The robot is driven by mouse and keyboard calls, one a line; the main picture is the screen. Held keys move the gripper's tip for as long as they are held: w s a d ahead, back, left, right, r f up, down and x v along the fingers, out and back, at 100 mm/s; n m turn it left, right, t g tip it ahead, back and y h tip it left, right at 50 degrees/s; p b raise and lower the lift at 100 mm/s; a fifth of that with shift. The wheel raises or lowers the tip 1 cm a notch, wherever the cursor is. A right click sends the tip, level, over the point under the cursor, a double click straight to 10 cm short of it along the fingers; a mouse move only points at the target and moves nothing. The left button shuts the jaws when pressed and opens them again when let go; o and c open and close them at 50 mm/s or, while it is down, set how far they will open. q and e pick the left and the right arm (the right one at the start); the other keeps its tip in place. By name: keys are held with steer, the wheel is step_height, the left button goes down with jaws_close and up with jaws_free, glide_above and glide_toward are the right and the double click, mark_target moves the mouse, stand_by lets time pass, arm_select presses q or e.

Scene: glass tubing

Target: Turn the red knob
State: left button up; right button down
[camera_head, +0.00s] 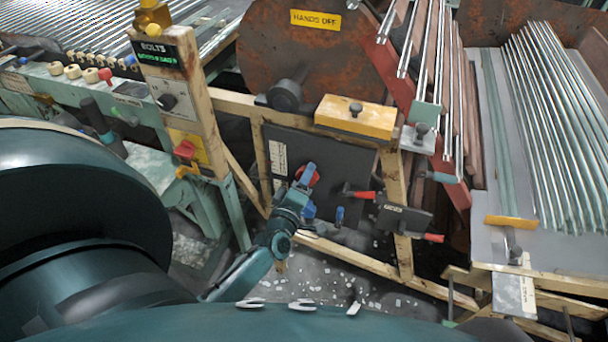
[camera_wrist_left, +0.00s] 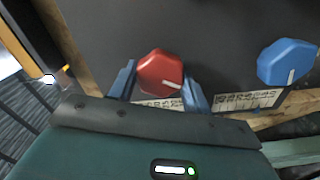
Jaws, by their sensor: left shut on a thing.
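The red knob (camera_wrist_left: 160,73) sits on a dark panel (camera_wrist_left: 210,30), with a white pointer mark toward its lower right in the left wrist view. In the head view the red knob (camera_head: 312,177) shows partly behind my left gripper (camera_head: 303,177). In the left wrist view the blue fingers of my left gripper (camera_wrist_left: 160,90) stand on either side of the red knob, shut on it. A blue knob (camera_wrist_left: 287,63) with a white mark is to its right on the same panel. My right gripper is not in view.
A wooden frame (camera_head: 404,240) surrounds the panel. Red-handled levers (camera_head: 358,194) stick out at its right. A post with a "BOLTS" sign (camera_head: 160,54) stands to the left. Pale scraps lie on the floor below.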

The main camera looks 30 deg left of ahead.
arm_select(q)
steer(key=shift+m+p, duration=1.4)
steer(key=shift+m, duration=2.3)
steer(key=o, duration=0.9)
steer(key=shift+o, duration=0.2)
steer(key=v, duration=1.3)
steer(key=shift+d, duration=0.15)
steer(key=shift+r, duration=0.1)
